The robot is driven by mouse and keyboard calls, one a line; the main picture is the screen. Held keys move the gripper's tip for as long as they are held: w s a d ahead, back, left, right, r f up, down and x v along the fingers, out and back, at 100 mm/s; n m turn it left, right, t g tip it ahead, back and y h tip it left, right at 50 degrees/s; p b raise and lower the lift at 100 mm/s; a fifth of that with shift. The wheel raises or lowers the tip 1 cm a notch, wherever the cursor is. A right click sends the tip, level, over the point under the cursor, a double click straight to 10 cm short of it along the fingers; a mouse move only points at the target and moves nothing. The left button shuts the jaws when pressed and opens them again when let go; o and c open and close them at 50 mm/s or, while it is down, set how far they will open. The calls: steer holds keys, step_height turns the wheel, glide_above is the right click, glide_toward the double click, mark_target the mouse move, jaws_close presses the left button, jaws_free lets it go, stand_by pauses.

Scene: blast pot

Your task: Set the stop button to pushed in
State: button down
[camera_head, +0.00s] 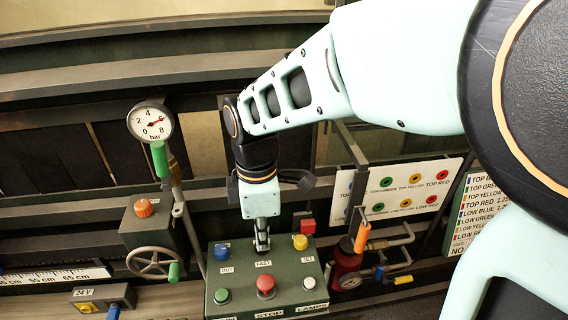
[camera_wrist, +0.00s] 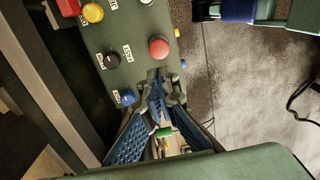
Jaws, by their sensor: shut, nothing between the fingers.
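The red stop button (camera_head: 265,286) is a round mushroom cap at the front middle of the green control box (camera_head: 236,262), above the label STOP. It also shows in the wrist view (camera_wrist: 158,48). I cannot tell whether it is raised or pushed in. My gripper (camera_head: 262,246) points down over the box, behind the stop button in the head view, and hides the button by the label FAST. In the wrist view my gripper (camera_wrist: 160,77) has its fingertips together, just below the red cap in the picture. I see no clear contact.
Close around are a blue button (camera_head: 221,252), a yellow button (camera_head: 300,242), a green button (camera_head: 222,296), a white button (camera_head: 308,284) and a red block (camera_head: 308,226). The wrist view shows a black button (camera_wrist: 112,60). A handwheel (camera_head: 152,263) stands left, a red vessel (camera_head: 346,268) right.

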mark_target(268, 283)
step_height(268, 283, down, 14)
steer(key=shift+b, duration=0.55)
stand_by(0.3)
step_height(268, 283, down, 2)
steer(key=shift+f+b, duration=0.15)
steer(key=shift+b, duration=0.7)
steer(key=shift+s+d, duration=0.15)
steer(key=shift+s, duration=0.05)
step_height(268, 283, up, 15)
steer(key=p, duration=0.4)
steer(key=shift+w+f, duration=0.15)
steer(key=shift+w, duration=0.05)
